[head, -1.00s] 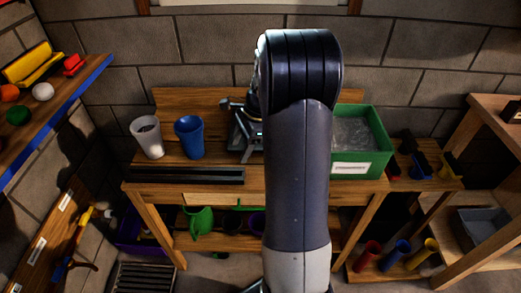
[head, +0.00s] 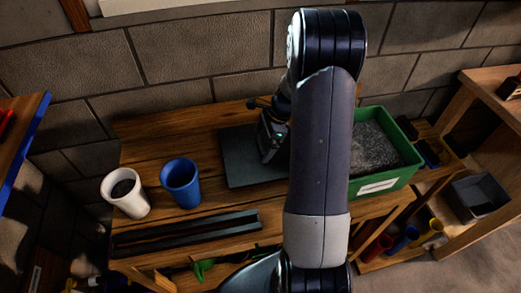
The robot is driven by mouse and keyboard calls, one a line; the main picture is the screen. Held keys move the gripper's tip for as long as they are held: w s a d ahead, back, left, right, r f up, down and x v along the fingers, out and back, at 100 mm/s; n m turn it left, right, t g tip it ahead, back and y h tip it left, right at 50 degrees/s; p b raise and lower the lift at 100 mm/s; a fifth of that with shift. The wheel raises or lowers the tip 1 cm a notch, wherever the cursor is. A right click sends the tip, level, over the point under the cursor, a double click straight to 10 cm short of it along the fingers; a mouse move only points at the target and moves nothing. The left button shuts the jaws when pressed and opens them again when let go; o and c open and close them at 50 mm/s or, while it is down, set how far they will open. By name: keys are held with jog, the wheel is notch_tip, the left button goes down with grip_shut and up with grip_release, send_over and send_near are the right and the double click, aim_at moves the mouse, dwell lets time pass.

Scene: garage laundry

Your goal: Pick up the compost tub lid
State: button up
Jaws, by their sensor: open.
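The compost tub lid looks to be the flat dark grey panel (head: 239,170) lying on the wooden bench, left of the green tub. The green tub (head: 390,181) has a white label and grey, grainy contents, and no cover on it. My gripper (head: 267,152) is over the panel, partly hidden by my arm. It appears empty and open. I cannot tell whether its fingertips touch the panel. My arm hides the panel's right side and the tub's left side.
A white cup (head: 125,192) with dark contents and a blue cup (head: 181,183) stand left of the panel. A dark slotted tray (head: 186,233) lies along the bench's front edge. A block wall (head: 180,80) rises behind. Shelving (head: 480,95) stands at right.

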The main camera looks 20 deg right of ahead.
jog(key=shift+a+f, duration=0.1)
jog(key=shift+f, duration=0.15)
jog(key=shift+c, duration=0.6)
jog(key=c, duration=0.8)
